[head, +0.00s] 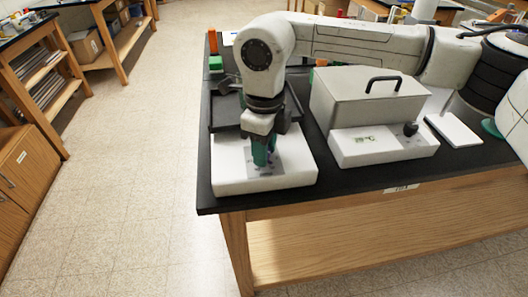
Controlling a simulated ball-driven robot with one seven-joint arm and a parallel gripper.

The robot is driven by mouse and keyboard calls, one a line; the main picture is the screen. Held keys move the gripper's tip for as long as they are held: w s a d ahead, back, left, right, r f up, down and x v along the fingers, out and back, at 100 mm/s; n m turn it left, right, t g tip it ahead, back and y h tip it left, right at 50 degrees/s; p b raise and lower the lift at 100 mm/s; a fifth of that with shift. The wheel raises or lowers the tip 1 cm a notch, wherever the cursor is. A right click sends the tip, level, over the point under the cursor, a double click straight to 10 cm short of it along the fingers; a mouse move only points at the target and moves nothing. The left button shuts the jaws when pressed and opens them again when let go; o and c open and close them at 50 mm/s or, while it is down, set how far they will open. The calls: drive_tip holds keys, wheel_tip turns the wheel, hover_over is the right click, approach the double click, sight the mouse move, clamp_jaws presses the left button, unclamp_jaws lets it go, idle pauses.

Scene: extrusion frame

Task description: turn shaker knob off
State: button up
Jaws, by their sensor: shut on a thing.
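The shaker is a white box (298,160) at the front left corner of the black bench, with a dark tray (226,113) on top. My arm reaches over the tray, and my gripper (263,163) points down at the shaker's sloped front panel. Its greenish fingers are shut on the shaker knob at the panel. The knob itself is hidden by the fingers, so its setting cannot be read.
To the right stands a white lidded bath (345,152) with a black handle (383,82) and black knob (410,129). A flat white pad (453,130) lies further right. Orange and green items (214,62) stand behind the tray. The floor (150,190) at left is clear.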

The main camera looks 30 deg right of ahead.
drive_tip(key=n+b, duration=0.1)
drive_tip(key=n, duration=0.3)
drive_tip(key=shift+w+d+n, duration=0.1)
drive_tip(key=shift+n, duration=0.2)
drive_tip(key=shift+w+n+b, duration=0.1)
drive_tip(key=shift+n+b, duration=0.2)
drive_tip(key=shift+n, duration=2.2)
drive_tip(key=o, duration=1.1)
drive_tip(key=shift+c, duration=0.2)
wheel_tip(320, 180, up, 11)
drive_tip(key=shift+f, duration=0.1)
